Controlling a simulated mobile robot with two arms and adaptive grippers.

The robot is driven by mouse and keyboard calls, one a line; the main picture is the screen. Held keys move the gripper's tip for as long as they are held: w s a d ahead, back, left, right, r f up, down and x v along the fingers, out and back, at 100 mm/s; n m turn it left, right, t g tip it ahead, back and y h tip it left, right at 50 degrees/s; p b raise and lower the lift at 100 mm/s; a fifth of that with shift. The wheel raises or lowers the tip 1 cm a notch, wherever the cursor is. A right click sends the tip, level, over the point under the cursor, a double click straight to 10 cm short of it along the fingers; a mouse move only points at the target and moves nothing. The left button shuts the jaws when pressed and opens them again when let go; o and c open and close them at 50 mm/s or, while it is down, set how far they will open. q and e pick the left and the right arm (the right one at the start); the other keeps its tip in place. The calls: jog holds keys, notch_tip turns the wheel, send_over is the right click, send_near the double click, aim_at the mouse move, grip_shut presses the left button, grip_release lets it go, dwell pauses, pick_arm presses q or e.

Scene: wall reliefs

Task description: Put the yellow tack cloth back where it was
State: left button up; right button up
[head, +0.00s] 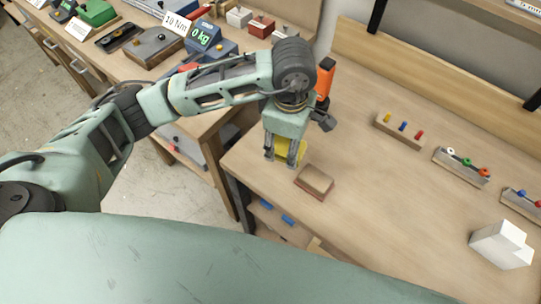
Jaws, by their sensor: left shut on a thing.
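The yellow tack cloth (290,150) shows behind and between the fingers of my left gripper (281,161), near the left front edge of the wooden workbench (370,220). My left gripper points down and is shut on the cloth; the fingers partly hide it. I cannot tell whether the cloth touches the bench top. A small brown block (314,181) lies on the bench just right of and nearer than the gripper. My right gripper is not in view.
An orange tool (325,78) stands behind the gripper. Racks with coloured pegs (402,128) and rings (463,165) stand to the right, with a white stepped block (501,245) at the front right. A second bench (225,68) at the left is crowded. The bench middle is clear.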

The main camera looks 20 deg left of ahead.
pick_arm(q)
jog(key=w+d+r+n+b, duration=0.1)
jog(key=w+d+r+n, duration=0.2)
jog(key=d+r+n, duration=0.5)
jog(key=a+f+n+p, duration=0.1)
jog(key=a+f, duration=0.2)
jog(key=a, duration=0.1)
jog(key=s+a+f+p, duration=0.1)
jog(key=a+f, duration=0.2)
jog(key=a, duration=0.1)
jog(key=a+f+n+p, duration=0.1)
jog(key=a+f, duration=0.2)
jog(key=a, duration=0.1)
jog(key=shift+s+f+n, duration=0.2)
jog(key=shift+f+n, duration=0.1)
jog(key=shift+a+f, duration=0.2)
jog(key=shift+f, duration=0.05)
notch_tip(320, 180, down, 4)
jog(key=shift+r+p, duration=0.1)
jog(key=shift+p, duration=0.85)
jog(key=shift+f, duration=0.2)
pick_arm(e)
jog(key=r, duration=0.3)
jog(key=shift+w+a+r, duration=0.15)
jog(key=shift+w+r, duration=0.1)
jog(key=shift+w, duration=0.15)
pick_arm(q)
jog(key=shift+f, duration=0.1)
